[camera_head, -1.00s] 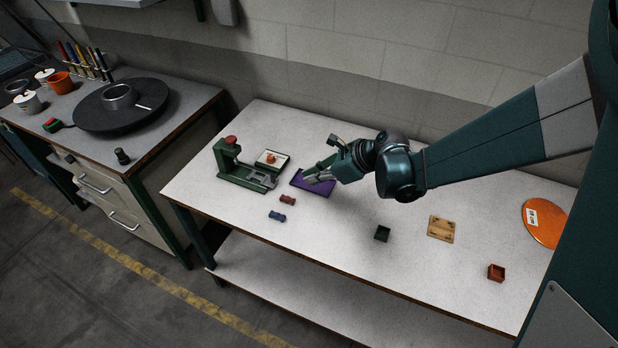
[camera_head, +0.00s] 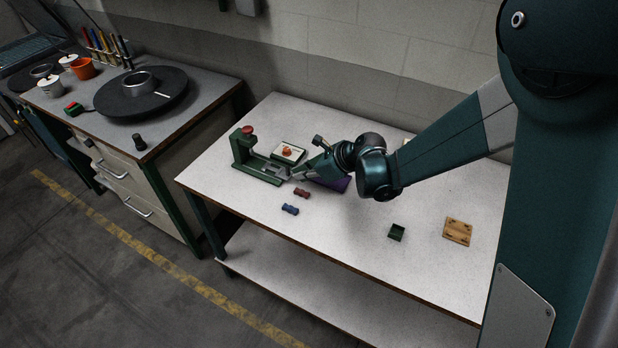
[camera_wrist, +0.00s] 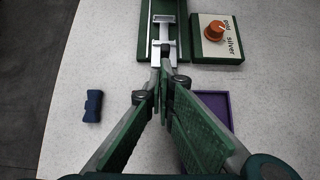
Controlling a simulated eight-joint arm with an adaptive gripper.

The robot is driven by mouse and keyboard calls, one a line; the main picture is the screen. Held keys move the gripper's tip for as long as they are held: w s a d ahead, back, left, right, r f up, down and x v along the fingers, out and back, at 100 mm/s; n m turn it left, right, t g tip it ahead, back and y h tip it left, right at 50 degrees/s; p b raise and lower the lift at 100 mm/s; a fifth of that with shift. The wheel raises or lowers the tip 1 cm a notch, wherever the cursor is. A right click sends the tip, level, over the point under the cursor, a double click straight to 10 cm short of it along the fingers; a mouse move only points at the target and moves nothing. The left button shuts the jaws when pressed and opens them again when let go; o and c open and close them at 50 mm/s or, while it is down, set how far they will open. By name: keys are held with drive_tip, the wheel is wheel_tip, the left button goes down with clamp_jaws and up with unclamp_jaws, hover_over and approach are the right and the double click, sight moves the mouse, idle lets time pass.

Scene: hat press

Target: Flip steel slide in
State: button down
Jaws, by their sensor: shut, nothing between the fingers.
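The green press (camera_head: 254,164) stands at the far left of the table and has a red knob on its post. Its steel slide (camera_wrist: 163,28) lies in the green channel; in the wrist view it has a frame-like upper end and a narrow lower end pointing at me. My gripper (camera_wrist: 165,70) is shut and empty, with its fingertips at the slide's near end. They look to be touching it or very close; I cannot tell which. In the head view my gripper (camera_head: 297,174) is at the right end of the press.
A pale panel with an orange knob (camera_wrist: 214,30) sits right of the channel. A purple tray (camera_wrist: 229,108) lies under my right finger. A blue piece (camera_wrist: 93,106) and a red piece (camera_head: 302,193) lie in front. A green box (camera_head: 397,232) and wooden board (camera_head: 457,231) are farther right.

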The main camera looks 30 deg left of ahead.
drive_tip(key=shift+a, duration=0.35)
drive_tip(key=shift+a, duration=0.1)
approach(268, 168)
drive_tip(key=a+f, duration=0.2)
drive_tip(key=f, duration=0.1)
drive_tip(key=shift+f+b, duration=0.25)
drive_tip(key=shift+b, duration=0.15)
drive_tip(key=shift+a+r, duration=0.1)
drive_tip(key=shift+a, duration=0.55)
drive_tip(key=shift+d, duration=0.1)
